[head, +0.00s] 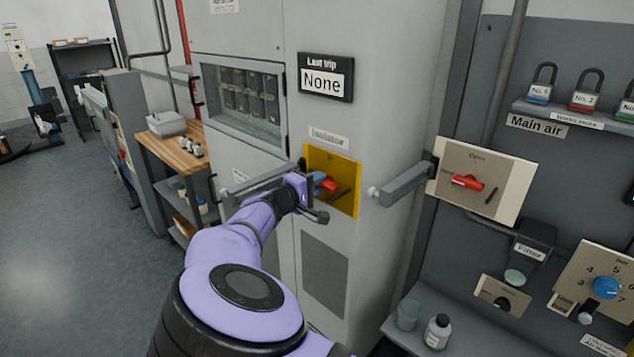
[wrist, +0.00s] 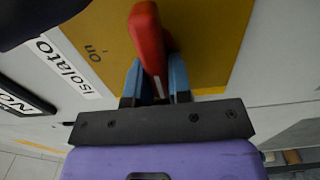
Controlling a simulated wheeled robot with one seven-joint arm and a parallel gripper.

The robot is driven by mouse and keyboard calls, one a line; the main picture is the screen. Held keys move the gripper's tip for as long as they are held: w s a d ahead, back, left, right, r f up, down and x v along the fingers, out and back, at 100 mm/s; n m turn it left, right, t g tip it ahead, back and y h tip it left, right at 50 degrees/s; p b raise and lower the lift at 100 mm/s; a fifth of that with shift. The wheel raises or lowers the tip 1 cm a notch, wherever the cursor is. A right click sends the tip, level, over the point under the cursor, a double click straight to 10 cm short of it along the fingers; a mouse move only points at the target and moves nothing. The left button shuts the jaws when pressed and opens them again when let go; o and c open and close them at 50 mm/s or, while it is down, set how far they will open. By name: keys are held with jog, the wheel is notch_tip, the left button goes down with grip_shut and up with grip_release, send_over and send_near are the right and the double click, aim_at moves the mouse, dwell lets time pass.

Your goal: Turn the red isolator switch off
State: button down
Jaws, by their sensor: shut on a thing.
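The red isolator switch (head: 329,185) sits on a yellow plate (head: 346,170) on the grey cabinet, under a white isolator label. My gripper (head: 318,181) is at the plate, with its blue fingers on the switch handle. In the wrist view the red handle (wrist: 147,38) runs between the two blue fingers of my gripper (wrist: 156,82), which are shut on it. The word "on" shows on the yellow plate (wrist: 205,40) to the left of the handle. My fingers partly hide the switch in the head view.
A similar red lever (head: 467,182) sits on a beige panel under "Main air". A wooden-topped bench (head: 170,152) stands at the left; the floor there is clear.

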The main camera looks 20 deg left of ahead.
dwell(0.5)
jog(key=c, duration=1)
grip_release()
jog(key=shift+c, duration=0.2)
jog(key=v, duration=1)
jog(key=shift+s+a, duration=0.15)
jog(key=shift+s, duration=0.25)
